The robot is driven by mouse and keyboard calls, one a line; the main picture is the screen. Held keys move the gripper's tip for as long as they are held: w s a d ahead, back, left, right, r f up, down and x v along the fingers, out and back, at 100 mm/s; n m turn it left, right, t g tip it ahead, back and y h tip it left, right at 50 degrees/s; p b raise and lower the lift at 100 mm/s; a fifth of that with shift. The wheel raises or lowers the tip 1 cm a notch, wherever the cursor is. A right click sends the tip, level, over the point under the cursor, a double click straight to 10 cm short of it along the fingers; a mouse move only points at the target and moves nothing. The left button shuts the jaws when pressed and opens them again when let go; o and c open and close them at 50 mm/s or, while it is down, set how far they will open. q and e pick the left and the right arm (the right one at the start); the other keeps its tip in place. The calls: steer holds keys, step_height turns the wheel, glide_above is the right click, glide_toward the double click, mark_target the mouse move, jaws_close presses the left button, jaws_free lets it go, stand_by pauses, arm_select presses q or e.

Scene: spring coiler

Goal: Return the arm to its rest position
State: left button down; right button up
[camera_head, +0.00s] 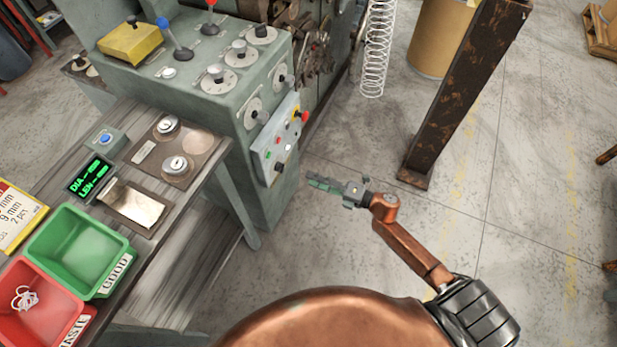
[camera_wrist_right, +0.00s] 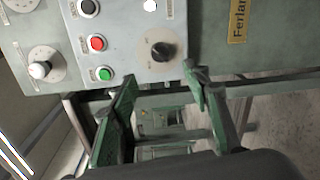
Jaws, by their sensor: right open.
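My right gripper (camera_head: 335,189) is in the middle of the head view, in free air to the right of the grey-green coiler machine (camera_head: 222,100). Its green fingers point left toward the machine's control panel (camera_head: 277,140). In the right wrist view the two green fingers of the right gripper (camera_wrist_right: 160,105) stand apart with nothing between them. Beyond them the panel shows a black knob (camera_wrist_right: 162,51), a red button (camera_wrist_right: 96,43) and a green button (camera_wrist_right: 104,74). My left gripper is not in view.
A bench (camera_head: 190,230) at left holds a green bin (camera_head: 85,250) and a red bin (camera_head: 45,318) with small wire pieces. A rusty post (camera_head: 465,90) stands right of my gripper. A coiled spring (camera_head: 377,50) hangs behind. The floor (camera_head: 530,200) at right is mostly clear.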

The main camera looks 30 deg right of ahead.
stand_by(0.5)
